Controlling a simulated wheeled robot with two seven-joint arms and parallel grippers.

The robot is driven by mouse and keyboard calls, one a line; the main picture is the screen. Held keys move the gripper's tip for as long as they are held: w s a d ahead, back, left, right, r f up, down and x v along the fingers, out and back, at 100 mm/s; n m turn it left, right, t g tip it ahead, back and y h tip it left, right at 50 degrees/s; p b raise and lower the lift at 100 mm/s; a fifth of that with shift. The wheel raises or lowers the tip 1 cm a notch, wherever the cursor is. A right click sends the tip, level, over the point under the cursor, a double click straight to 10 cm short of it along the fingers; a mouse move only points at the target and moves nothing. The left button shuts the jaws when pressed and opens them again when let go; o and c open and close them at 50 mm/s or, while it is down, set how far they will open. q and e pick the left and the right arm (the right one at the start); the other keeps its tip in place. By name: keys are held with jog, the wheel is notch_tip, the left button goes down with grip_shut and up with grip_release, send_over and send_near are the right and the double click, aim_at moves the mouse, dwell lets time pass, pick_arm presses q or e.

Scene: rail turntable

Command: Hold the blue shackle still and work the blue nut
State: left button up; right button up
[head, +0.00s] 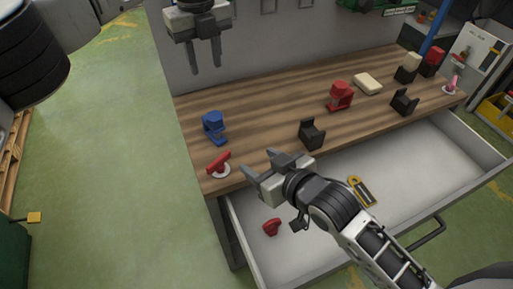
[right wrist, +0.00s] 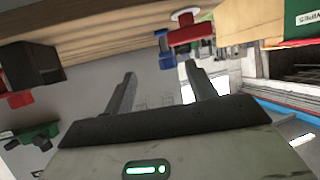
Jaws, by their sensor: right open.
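A small blue piece (head: 214,126), which looks like the blue shackle, stands near the left end of the wooden workbench. It also shows in the right wrist view (right wrist: 165,50), partly behind a red piece. I cannot make out the blue nut as a separate part. My left gripper (head: 204,66) hangs above and behind the bench's left end, fingers pointing down, apart and empty. My right gripper (head: 256,165) is over the bench's front edge, right of and nearer than the blue piece. Its fingers are apart with nothing between them, and it touches nothing that I can see.
A red piece on a white disc (head: 219,166) lies in front of the blue piece. Black holders (head: 312,134) and a red block (head: 340,95) stand farther right. The open drawer (head: 423,185) below holds a red knob (head: 271,227) and a yellow-and-black item (head: 362,191).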

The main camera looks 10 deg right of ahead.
aim_at(221, 131)
jog(key=shift+n, duration=0.3)
jog(key=r+x, duration=0.1)
jog(key=x, duration=0.4)
jog(key=r+x, duration=0.1)
jog(key=x, duration=0.5)
jog(key=w+a+x, duration=0.1)
jog(key=x, duration=0.4)
jog(key=shift+a+r, duration=0.1)
jog(key=shift+r, duration=0.25)
jog(key=c, duration=1.2)
